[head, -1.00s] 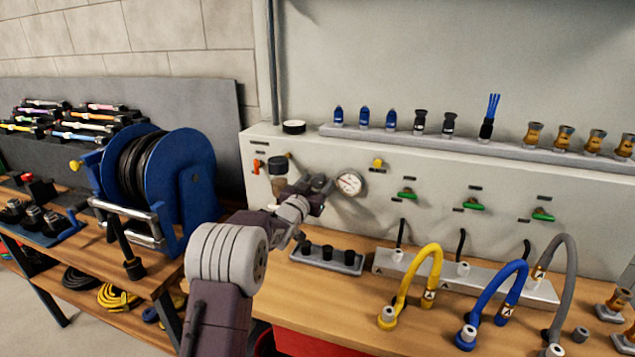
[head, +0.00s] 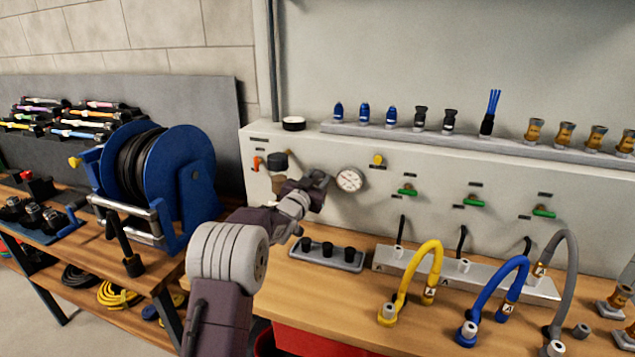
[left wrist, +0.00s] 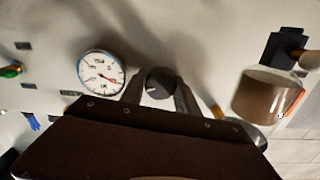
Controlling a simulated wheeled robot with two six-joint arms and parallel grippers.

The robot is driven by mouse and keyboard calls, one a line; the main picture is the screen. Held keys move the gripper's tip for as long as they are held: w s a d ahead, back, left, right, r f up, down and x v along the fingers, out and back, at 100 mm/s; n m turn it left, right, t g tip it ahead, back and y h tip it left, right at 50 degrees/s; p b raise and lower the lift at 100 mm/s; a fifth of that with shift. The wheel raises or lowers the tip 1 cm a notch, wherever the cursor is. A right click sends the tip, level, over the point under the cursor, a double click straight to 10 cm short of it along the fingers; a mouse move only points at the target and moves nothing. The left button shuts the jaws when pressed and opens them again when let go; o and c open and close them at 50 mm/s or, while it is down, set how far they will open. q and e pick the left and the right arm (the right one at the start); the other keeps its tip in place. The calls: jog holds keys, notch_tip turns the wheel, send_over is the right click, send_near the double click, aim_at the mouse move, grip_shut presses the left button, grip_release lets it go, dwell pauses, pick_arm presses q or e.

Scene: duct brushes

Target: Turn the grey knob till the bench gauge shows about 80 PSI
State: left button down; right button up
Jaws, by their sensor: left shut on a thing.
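The grey knob (left wrist: 160,84) sits on the bench panel, dark-faced and round, between my left gripper's fingers in the left wrist view. My left gripper (head: 318,180) is shut on it; in the head view the gripper and wrist hide the knob. The round white bench gauge (head: 350,180) is just right of the gripper. It also shows in the left wrist view (left wrist: 100,73), turned over, with a red needle. In the head view the needle appears to point to the upper left; its numbers are too small to read. My right gripper is not in view.
A brown-bodied cylinder with a dark top (head: 278,165) is on the panel left of the gripper. A yellow knob (head: 378,160) and green valve handles (head: 407,190) are to the right. A grey rack with black pieces (head: 327,254) lies on the bench below.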

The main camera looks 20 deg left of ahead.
pick_arm(q)
jog(key=m+b, duration=0.5)
jog(key=m, duration=0.2)
jog(key=shift+f, duration=0.2)
jog(key=m+b, duration=0.3)
jog(key=m, duration=0.1)
jog(key=shift+r, duration=0.1)
jog(key=shift+m, duration=0.4)
jog(key=c, duration=0.9)
grip_release()
jog(key=s+b, duration=0.1)
jog(key=s, duration=0.8)
jog(key=shift+r, duration=0.2)
